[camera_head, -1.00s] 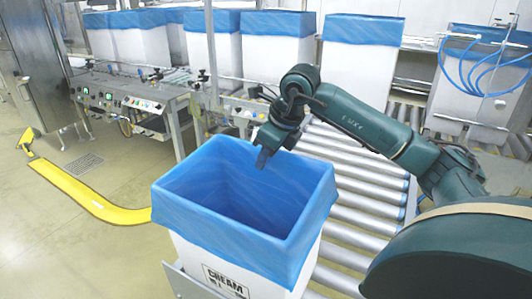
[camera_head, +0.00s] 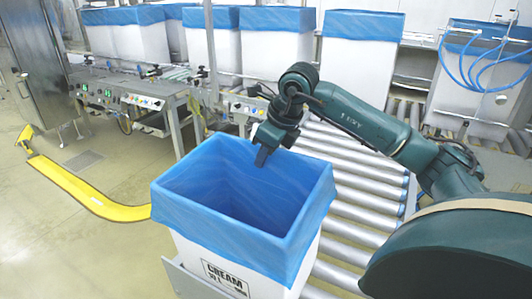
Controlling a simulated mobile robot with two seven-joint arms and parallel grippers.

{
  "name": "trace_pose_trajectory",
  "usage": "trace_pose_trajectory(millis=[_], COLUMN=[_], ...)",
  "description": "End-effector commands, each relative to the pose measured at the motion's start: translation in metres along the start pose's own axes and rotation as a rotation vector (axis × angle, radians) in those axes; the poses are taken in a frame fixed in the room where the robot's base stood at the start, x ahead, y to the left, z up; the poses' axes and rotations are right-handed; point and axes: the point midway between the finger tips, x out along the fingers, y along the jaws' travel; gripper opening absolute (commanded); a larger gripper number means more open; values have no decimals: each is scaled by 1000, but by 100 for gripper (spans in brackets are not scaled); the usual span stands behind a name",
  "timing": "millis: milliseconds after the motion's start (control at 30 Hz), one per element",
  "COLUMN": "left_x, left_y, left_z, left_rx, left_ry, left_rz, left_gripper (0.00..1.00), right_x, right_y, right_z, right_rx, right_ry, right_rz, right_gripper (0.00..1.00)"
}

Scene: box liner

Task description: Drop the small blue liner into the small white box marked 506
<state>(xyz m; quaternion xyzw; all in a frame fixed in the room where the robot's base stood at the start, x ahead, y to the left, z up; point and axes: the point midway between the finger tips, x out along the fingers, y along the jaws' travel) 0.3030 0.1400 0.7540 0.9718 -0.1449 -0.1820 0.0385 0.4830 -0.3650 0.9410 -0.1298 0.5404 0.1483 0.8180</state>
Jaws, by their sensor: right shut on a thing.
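A white box (camera_head: 190,254) stands upright in front of me. Its printed label reads "CREAM" with a partly legible line below; I cannot make out 506. A blue liner (camera_head: 245,238) lines the inside of this box and is folded over its rim all round. My right gripper (camera_head: 262,158) points down at the far side of the box opening, with its fingers shut on the blue liner near the far rim. The exact grip on the film is too small to make out. My left gripper is not in view.
A roller conveyor (camera_head: 345,215) runs beside and behind the box. Several other lined white boxes (camera_head: 358,75) stand at the back. A control bench (camera_head: 140,102) is at the left. A yellow curved rail (camera_head: 75,188) lies over open floor.

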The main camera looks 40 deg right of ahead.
Motion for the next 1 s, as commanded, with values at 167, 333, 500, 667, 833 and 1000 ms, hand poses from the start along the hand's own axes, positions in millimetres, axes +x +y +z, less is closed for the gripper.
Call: trace_pose_trajectory(millis=[167, 333, 500, 667, 833, 1000], left_x=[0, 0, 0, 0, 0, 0], left_y=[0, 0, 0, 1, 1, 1], left_z=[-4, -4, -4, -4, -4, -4], left_rx=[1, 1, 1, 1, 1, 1], left_ry=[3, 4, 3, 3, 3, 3], left_rz=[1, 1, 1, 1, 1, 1], left_gripper=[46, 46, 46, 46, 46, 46], right_x=[-1, 0, 0, 0, 0, 0], right_y=[1, 1, 1, 2, 2, 1], right_z=[3, 3, 3, 3, 3, 3], right_rx=[0, 0, 0, 0, 0, 0], right_ry=[-1, -1, -1, -1, -1, -1], right_rz=[0, 0, 0, 0, 0, 0], right_gripper=[0, 0, 0, 0, 0, 33])
